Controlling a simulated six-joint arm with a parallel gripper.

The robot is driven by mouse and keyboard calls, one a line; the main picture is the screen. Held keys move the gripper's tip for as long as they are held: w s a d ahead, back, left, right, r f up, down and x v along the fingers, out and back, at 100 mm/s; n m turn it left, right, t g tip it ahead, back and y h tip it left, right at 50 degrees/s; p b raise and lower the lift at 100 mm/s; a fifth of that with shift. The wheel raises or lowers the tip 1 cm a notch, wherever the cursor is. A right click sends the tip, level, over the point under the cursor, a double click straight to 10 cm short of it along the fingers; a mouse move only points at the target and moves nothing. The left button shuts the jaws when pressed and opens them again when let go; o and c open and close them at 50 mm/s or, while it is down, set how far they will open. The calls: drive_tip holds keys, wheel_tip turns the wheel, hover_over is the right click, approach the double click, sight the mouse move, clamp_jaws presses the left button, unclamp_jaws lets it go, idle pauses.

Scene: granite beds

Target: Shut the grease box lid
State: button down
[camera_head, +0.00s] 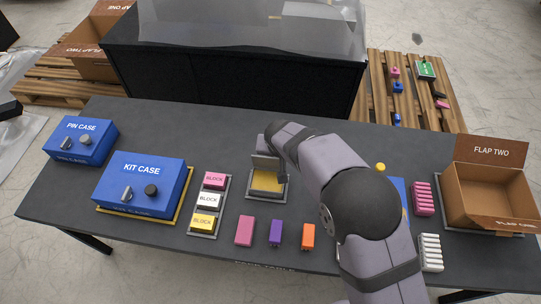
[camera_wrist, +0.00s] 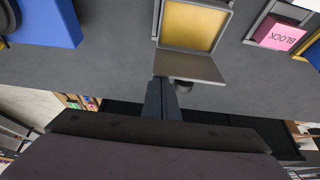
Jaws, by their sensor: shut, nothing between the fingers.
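The grease box (camera_head: 267,182) is a small grey box with a yellow inside, on the dark table near the middle. Its lid (camera_head: 264,163) is open and stands up at the box's far side. In the wrist view the yellow inside of the box (camera_wrist: 192,25) shows at the top, with the grey lid (camera_wrist: 190,67) below it.
A tray with BLOCK pieces (camera_head: 208,200) stands left of the box, and the blue KIT CASE (camera_head: 140,185) is farther left. Pink, purple (camera_head: 275,232) and orange pieces lie in front. A cardboard box (camera_head: 490,195) is at the right. A large black cabinet (camera_head: 230,85) stands behind.

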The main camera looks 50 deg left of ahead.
drive_tip(key=shift+s+d, duration=0.1)
drive_tip(key=shift+s+d+f+b, duration=0.2)
drive_tip(key=shift+s+d+b, duration=0.5)
drive_tip(key=shift+b, duration=0.15)
idle(0.7)
drive_tip(key=shift+r, duration=0.1)
wheel_tip(320, 180, up, 8)
drive_tip(key=p, duration=0.5)
idle(0.4)
idle(0.4)
